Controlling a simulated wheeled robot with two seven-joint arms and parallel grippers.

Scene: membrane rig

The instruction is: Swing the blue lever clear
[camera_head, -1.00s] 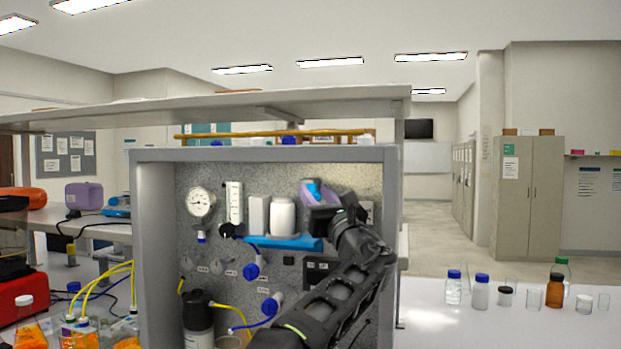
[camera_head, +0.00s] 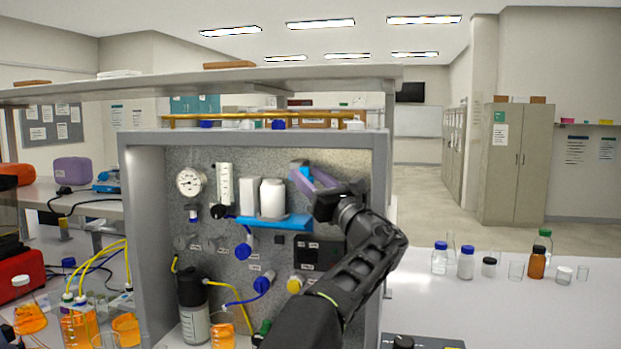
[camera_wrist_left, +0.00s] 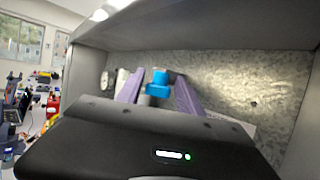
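A rig (camera_head: 383,215) with a speckled back panel stands in the middle of the head view. My left gripper (camera_head: 308,178) reaches into its upper right part. Its purple fingers are spread apart, to the right of the white bottle. In the left wrist view, a blue lever (camera_wrist_left: 159,79) shows between the fingers (camera_wrist_left: 158,92), with a small gap beside the right one. I cannot tell whether it touches the left one. In the head view the gripper largely hides that spot. My right gripper is not in view.
A blue shelf (camera_head: 266,222) holding a white bottle (camera_head: 272,198) is just left of the gripper. The rig's side wall and top frame enclose the arm closely. Bottles stand on the white bench (camera_head: 455,295) at right.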

